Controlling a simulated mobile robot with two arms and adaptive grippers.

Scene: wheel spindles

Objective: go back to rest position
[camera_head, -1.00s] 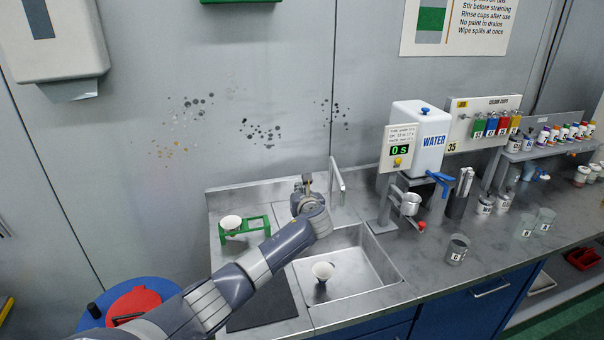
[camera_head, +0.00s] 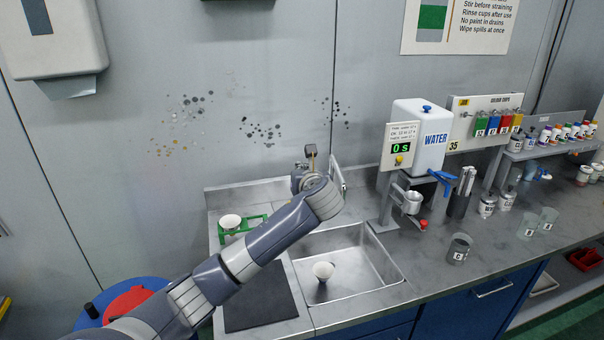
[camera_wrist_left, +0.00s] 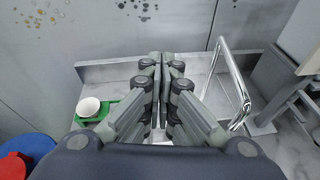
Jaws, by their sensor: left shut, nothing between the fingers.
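My left arm comes in from the lower left in the head view and reaches over the sink's left part. My left gripper (camera_head: 311,152) is raised near the back of the counter, left of the faucet; it is mostly hidden by its own wrist in the head view. In the left wrist view the left gripper (camera_wrist_left: 164,58) shows with its fingers together and nothing between them. My right gripper is not in view.
A green rack (camera_head: 255,221) with a white bowl (camera_head: 230,222) stands left of the arm. The faucet (camera_wrist_left: 238,85) is close to the gripper's right. A water tank (camera_head: 420,130) and several cups stand to the right.

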